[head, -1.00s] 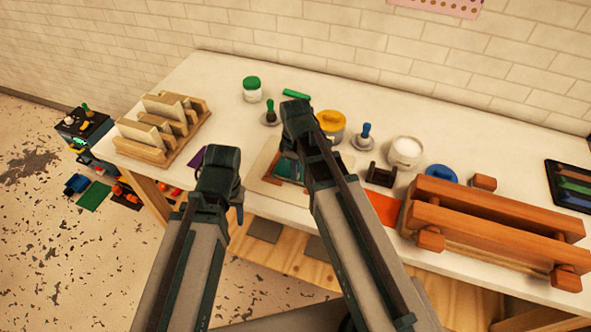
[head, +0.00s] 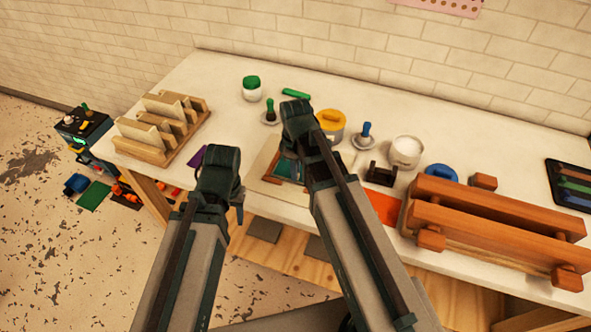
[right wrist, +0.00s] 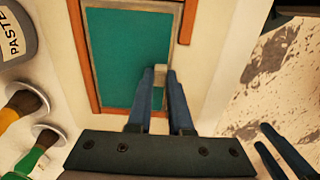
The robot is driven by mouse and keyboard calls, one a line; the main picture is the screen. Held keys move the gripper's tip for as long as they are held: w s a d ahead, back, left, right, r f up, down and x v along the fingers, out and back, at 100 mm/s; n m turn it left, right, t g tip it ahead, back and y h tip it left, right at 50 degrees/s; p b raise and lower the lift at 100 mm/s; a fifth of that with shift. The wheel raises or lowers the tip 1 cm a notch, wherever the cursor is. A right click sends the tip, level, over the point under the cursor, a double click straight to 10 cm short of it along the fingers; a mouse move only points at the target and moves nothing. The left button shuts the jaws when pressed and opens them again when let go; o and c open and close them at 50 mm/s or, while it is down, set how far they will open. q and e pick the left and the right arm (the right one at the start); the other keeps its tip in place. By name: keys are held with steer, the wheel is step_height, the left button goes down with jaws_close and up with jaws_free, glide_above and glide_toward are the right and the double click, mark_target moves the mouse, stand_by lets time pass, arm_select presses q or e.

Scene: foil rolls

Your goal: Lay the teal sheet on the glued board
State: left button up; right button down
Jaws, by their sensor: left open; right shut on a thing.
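The teal sheet (right wrist: 125,55) lies flat inside a grey and orange-brown border in the right wrist view. In the head view only a patch of the teal sheet (head: 287,169) shows between my arms. My right gripper (right wrist: 160,74) is over the sheet's right side, shut on a small pale tab (right wrist: 160,78); whether the tab is joined to the sheet I cannot tell. My left gripper (head: 238,198) is open and empty, left of the sheet by the table's front edge. The glued board and any glue cannot be clearly made out beneath the sheet.
A paste tub (right wrist: 12,35) and brushes (right wrist: 28,105) stand close beside the board. Orange (head: 385,208) and purple (head: 197,158) sheets lie either side.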

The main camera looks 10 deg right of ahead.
steer(key=shift+c, duration=2.2)
jaws_free()
steer(key=shift+r, duration=0.1)
steer(key=shift+r+p, duration=3.45)
steer(key=shift+p, duration=0.1)
steer(key=s+a+f+m+h+b, duration=0.1)
steer(key=s+a+f+m+b, duration=0.1)
steer(key=s+a+m, duration=0.5)
steer(key=s+a, duration=0.1)
steer(key=s, duration=0.3)
steer(key=shift+a+f, duration=0.15)
